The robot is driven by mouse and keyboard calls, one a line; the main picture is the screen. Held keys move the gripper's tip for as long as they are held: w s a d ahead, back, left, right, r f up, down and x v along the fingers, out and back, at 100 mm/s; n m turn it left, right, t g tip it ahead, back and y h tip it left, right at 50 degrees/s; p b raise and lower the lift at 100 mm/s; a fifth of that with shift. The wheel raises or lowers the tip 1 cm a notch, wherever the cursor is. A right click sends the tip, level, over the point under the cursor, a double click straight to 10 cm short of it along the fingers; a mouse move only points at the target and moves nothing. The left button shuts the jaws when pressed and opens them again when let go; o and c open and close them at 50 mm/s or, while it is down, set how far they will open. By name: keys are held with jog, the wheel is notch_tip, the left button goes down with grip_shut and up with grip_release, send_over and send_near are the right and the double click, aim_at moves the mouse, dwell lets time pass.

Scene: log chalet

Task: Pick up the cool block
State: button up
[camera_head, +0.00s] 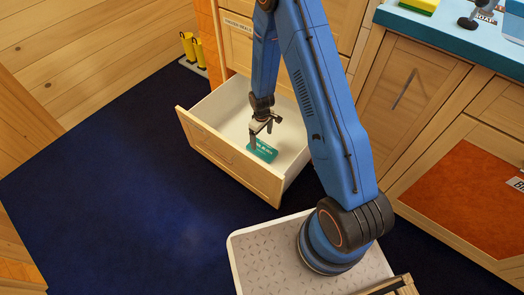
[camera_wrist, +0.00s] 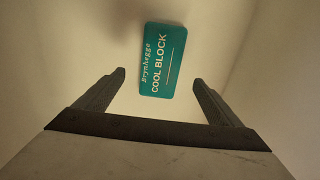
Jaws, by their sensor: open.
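The cool block (camera_head: 262,150) is a small teal slab lying inside an open wooden drawer (camera_head: 228,160) with a white interior. In the wrist view the cool block (camera_wrist: 163,60) shows its label, "Brynhegge COOL BLOCK", and lies a little beyond the fingertips, between their lines. My gripper (camera_head: 262,128) reaches down into the drawer near the block. In the wrist view my gripper (camera_wrist: 157,77) has its two dark fingers spread apart with nothing between them. I cannot tell the exact gap between the fingertips and the block.
Yellow cylinders (camera_head: 192,48) stand at the back left. A blue counter (camera_head: 450,30) with several items is at the upper right. The dark blue floor (camera_head: 110,180) at left is clear.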

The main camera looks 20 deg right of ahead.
aim_at(262, 148)
jog(key=shift+s+f, duration=0.15)
jog(key=shift+f, duration=3.7)
jog(key=c, duration=1.5)
